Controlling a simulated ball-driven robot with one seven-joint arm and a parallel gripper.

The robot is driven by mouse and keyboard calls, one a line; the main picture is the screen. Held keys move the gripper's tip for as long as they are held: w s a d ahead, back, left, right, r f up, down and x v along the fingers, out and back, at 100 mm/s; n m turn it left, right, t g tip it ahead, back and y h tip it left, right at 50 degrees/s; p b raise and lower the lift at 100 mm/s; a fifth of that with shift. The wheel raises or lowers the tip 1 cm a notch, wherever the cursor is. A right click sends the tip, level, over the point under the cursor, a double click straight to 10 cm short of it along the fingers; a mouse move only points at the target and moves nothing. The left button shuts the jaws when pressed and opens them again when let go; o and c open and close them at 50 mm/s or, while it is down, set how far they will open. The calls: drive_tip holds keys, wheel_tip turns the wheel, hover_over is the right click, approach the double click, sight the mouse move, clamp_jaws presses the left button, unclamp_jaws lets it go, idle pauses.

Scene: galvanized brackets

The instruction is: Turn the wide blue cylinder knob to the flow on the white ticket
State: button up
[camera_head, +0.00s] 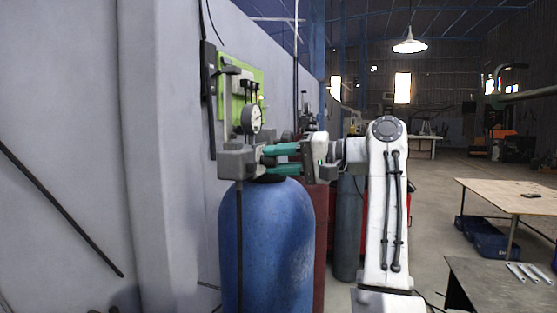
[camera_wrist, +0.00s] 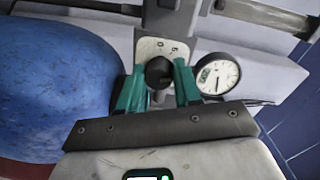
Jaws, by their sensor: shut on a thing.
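The wide blue cylinder (camera_head: 265,245) stands upright against the wall in the head view; its side fills the left of the wrist view (camera_wrist: 60,85). A grey valve body (camera_head: 236,162) with a round gauge (camera_head: 252,120) sits above it. In the wrist view, a dark round knob (camera_wrist: 158,71) lies between the green fingers of my gripper (camera_wrist: 159,78), which is shut on it. A pale scale plate (camera_wrist: 158,47) behind the knob shows "0" and "5". The gauge (camera_wrist: 217,77) is right of the fingers. In the head view my gripper (camera_head: 267,157) hides the knob. I cannot make out a white ticket.
A green panel (camera_head: 240,85) with fittings hangs on the wall behind the valve. A dark red cylinder (camera_head: 320,235) and a grey one (camera_head: 347,230) stand just right of the blue one.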

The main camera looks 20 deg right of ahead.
drive_tip(key=o, duration=1)
drive_tip(key=shift+o, duration=0.2)
drive_tip(key=shift+d, duration=0.15)
drive_tip(key=f+b+v, duration=0.1)
drive_tip(key=b+v, duration=0.2)
drive_tip(key=v, duration=0.7)
drive_tip(key=shift+s+d+r+b, duration=0.25)
drive_tip(key=shift+r+b, duration=0.1)
drive_tip(key=shift+r, duration=0.1)
drive_tip(key=shift+w+f, duration=0.1)
